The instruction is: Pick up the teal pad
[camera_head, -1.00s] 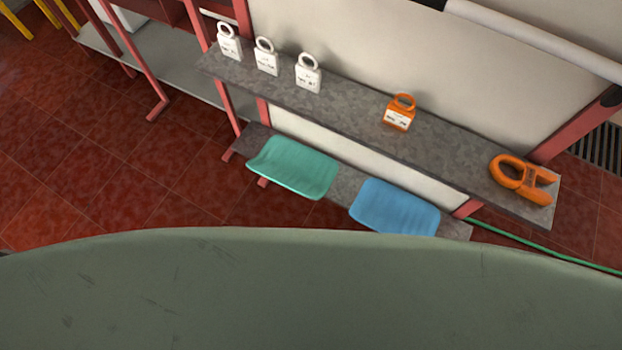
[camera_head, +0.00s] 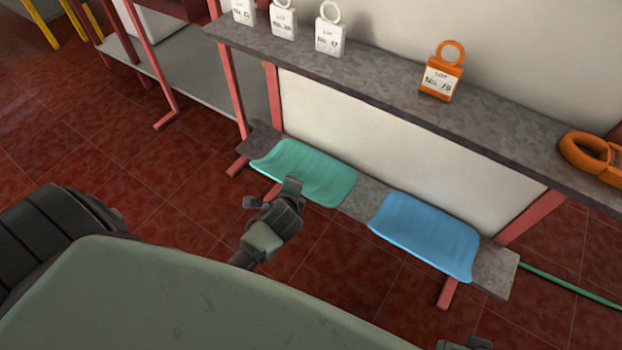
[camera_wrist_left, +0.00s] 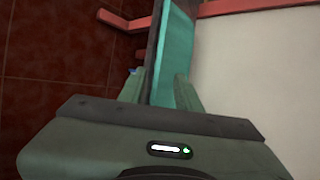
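The teal pad (camera_head: 312,170) lies on the low grey shelf, left of the blue pad (camera_head: 425,235). My left gripper (camera_head: 271,194) is at the teal pad's front edge, with its two fingers spread apart. In the left wrist view the teal pad (camera_wrist_left: 176,55) shows edge-on between the fingers of my left gripper (camera_wrist_left: 160,88). One finger is on each side of it, and I see no clear grip. A small part of what looks like my right gripper (camera_head: 464,343) shows at the bottom edge; its fingers cannot be made out.
The low shelf (camera_head: 497,268) stands on red legs over a red tiled floor. Above it a grey upper shelf (camera_head: 375,98) carries white tags (camera_head: 329,35), an orange tag (camera_head: 441,80) and an orange clamp-like object (camera_head: 592,158). A green hose (camera_head: 570,288) lies at the right.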

